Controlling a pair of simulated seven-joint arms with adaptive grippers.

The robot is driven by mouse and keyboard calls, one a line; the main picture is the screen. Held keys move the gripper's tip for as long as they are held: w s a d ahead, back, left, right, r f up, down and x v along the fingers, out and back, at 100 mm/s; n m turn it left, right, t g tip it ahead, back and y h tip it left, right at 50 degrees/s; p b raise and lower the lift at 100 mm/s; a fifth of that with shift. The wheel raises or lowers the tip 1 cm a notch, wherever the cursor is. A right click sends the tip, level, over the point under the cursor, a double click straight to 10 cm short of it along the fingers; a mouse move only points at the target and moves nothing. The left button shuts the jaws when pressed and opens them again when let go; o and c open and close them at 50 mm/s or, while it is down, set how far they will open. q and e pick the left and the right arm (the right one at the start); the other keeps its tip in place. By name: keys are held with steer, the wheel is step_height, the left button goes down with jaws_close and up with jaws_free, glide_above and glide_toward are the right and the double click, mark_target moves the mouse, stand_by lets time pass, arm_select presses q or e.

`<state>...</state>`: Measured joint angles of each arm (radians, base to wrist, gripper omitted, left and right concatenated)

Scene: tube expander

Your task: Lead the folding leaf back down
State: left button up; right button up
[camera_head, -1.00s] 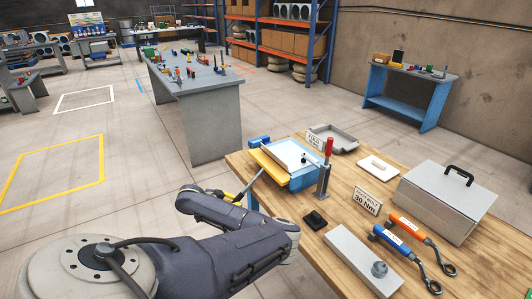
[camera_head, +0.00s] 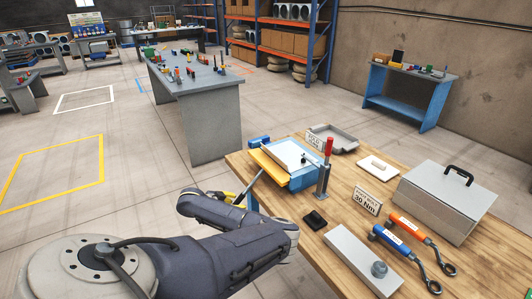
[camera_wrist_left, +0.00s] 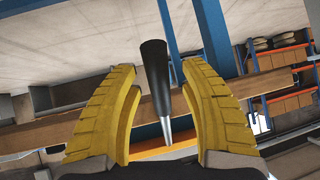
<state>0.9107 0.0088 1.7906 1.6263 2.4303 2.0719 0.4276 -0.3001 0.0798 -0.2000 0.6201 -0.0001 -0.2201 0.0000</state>
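The folding machine (camera_head: 288,158) is a blue unit with a pale sheet on top, standing on the wooden bench. Its yellow-edged folding leaf (camera_head: 267,167) runs along its left front side. A lever handle (camera_head: 252,186) slants down and left from the leaf over the bench edge. In the left wrist view the handle has a black grip (camera_wrist_left: 155,75) and a metal rod. My left gripper (camera_head: 236,198) is at the handle's lower end. Its yellow fingers (camera_wrist_left: 157,68) are open, one on each side of the grip, with visible gaps. My right gripper is out of view.
A red-handled clamp (camera_head: 326,168) stands at the machine's right front corner. A grey tray (camera_head: 340,137), a sign reading 30 Nm (camera_head: 367,201), two wrenches (camera_head: 405,240) and a grey toolbox (camera_head: 446,200) share the bench.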

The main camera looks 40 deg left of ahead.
arm_select(q)
steer(key=shift+s, duration=0.15)
steer(key=shift+s+r, duration=0.2)
steer(key=shift+s, duration=0.15)
steer(key=v, duration=0.6)
stand_by(0.4)
stand_by(0.3)
